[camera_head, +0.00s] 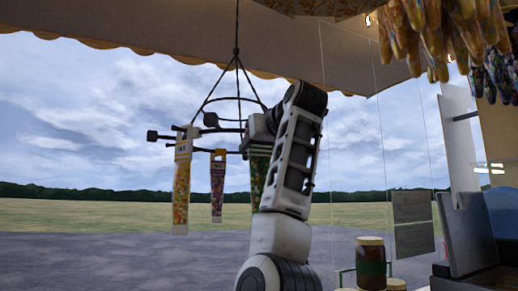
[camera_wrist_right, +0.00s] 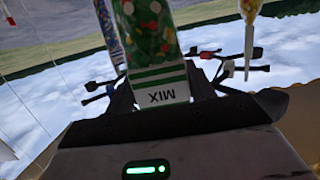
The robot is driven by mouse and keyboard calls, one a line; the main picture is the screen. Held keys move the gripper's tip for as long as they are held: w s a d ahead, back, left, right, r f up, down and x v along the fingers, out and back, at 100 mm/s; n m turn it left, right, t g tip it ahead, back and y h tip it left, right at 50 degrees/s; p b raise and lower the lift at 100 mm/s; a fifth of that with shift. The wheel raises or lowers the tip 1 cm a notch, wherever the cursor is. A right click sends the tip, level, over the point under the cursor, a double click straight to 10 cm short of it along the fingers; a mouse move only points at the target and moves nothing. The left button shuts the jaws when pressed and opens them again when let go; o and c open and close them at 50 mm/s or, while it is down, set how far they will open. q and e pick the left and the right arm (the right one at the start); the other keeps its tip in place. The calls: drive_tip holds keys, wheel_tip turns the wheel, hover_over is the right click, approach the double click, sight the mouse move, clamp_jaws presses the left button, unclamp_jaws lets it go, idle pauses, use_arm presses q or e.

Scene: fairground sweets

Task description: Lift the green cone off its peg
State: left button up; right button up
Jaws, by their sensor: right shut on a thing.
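The green cone (camera_head: 258,178) hangs upright beside the wire rack (camera_head: 237,98), partly hidden by my right arm. My right gripper (camera_head: 262,132) is at its top. In the right wrist view the green cone (camera_wrist_right: 150,38) lies between my fingers, which are shut on its white and green "MIX" header (camera_wrist_right: 163,92). Its peg is hidden behind the header and gripper, so I cannot tell whether the cone is still on it. My left gripper is not in view.
An orange cone (camera_head: 182,190) and a purple cone (camera_head: 217,185) hang from the rack left of the green one. Other rack arms (camera_head: 160,136) stick out leftward. Full bags (camera_head: 440,35) hang at upper right. A brown jar (camera_head: 370,262) stands at lower right.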

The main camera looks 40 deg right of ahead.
drive_tip(key=shift+s, duration=0.1)
idle(0.3)
drive_tip(key=shift+b+v, duration=0.55)
drive_tip(key=shift+v, duration=0.25)
drive_tip(key=shift+s+a+f+b, duration=0.15)
drive_tip(key=shift+s+b, duration=0.1)
drive_tip(key=shift+s, duration=0.25)
drive_tip(key=shift+s+a+f+b, duration=0.15)
drive_tip(key=shift+s+b, duration=0.1)
drive_tip(key=shift+s, duration=0.2)
drive_tip(key=shift+s+r, duration=0.1)
